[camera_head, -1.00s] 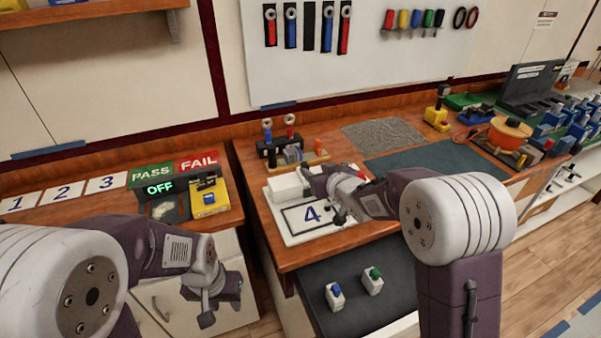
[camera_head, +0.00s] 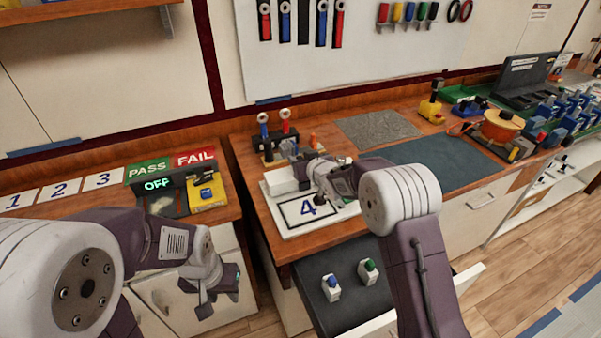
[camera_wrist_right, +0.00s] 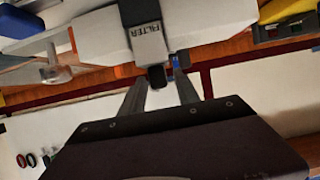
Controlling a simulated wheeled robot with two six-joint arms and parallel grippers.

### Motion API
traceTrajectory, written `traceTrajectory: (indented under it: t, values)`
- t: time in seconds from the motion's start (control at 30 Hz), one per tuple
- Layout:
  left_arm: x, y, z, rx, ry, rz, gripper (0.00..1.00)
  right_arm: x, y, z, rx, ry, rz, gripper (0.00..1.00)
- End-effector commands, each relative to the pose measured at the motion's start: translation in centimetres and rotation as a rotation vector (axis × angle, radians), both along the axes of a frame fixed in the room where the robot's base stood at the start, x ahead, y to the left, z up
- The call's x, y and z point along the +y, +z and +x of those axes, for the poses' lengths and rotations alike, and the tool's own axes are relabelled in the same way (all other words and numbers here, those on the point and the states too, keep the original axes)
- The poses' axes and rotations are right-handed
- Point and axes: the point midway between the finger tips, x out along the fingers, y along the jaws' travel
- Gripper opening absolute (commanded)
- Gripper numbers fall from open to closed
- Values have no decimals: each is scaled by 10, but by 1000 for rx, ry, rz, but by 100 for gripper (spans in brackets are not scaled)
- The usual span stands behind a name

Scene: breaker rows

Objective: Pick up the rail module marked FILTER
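The FILTER module (camera_wrist_right: 145,32) shows at the top of the right wrist view, with a dark label band against a pale body and a dark knob (camera_wrist_right: 157,77) at its lower end. My right gripper (camera_wrist_right: 161,79) is open, its two fingers apart on either side of the knob with gaps showing. In the head view my right gripper (camera_head: 335,195) is over the white board (camera_head: 292,230) marked 4; I cannot make out the FILTER module there. My left gripper (camera_head: 207,298) hangs low in front of the left cabinet; its fingers are not clear.
A white block (camera_head: 283,179) stands at the board's back left. An open grey drawer (camera_head: 345,310) below holds a blue-topped module (camera_head: 331,287) and a green-topped one (camera_head: 368,271). A tester (camera_head: 207,193) reading OFF stands on the left bench. The dark mat (camera_head: 440,160) is clear.

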Motion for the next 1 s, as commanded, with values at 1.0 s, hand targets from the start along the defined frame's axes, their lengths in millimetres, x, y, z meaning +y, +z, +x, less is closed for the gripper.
traceTrajectory:
  t: [1.0]
  values:
    - [0,0,0,0,0,0,36,0,-1,-1,4,0,-2,0]
